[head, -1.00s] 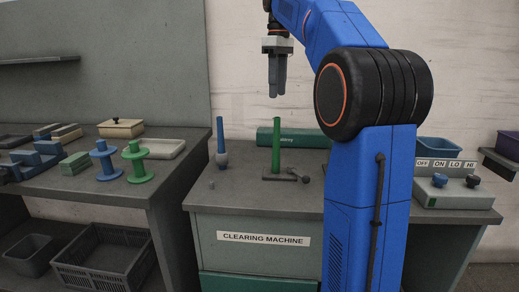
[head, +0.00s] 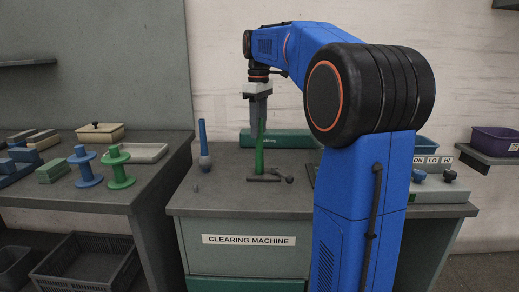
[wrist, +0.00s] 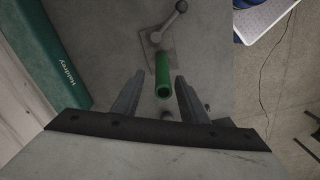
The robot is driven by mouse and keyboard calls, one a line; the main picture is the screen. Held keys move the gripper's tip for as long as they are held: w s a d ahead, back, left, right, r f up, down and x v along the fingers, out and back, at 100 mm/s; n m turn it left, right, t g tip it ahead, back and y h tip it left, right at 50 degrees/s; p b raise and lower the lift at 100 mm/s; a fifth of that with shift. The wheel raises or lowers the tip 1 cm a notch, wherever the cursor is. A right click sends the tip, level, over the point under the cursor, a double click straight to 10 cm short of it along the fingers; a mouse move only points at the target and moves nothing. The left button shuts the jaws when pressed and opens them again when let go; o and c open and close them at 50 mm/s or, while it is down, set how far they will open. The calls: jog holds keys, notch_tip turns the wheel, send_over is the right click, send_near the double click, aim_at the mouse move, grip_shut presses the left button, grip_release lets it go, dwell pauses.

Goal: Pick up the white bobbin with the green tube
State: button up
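A green tube (head: 260,158) stands upright on a small base plate with a lever (head: 265,178) on the clearing machine's top. It looks bare, and no white bobbin is visible on it. In the wrist view the green tube (wrist: 163,78) lies between my two fingers, with a gap on each side. My gripper (head: 258,130) is open and points down over the tube's top, its fingertips around the upper end; it also shows in the wrist view (wrist: 159,78).
A long green box (head: 285,138) lies behind the tube. The left bench holds a blue spool (head: 85,168), a green spool (head: 119,170), a lidded box (head: 100,132) and a tray (head: 142,153). The machine's front left top is mostly clear.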

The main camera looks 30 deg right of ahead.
aim_at(260, 147)
jog(key=shift+s+f, duration=0.15)
jog(key=shift+f, duration=1.05)
jog(key=shift+s+f, duration=0.1)
jog(key=shift+f, duration=1.05)
jog(key=shift+c, duration=0.3)
grip_shut()
jog(key=shift+r, duration=0.1)
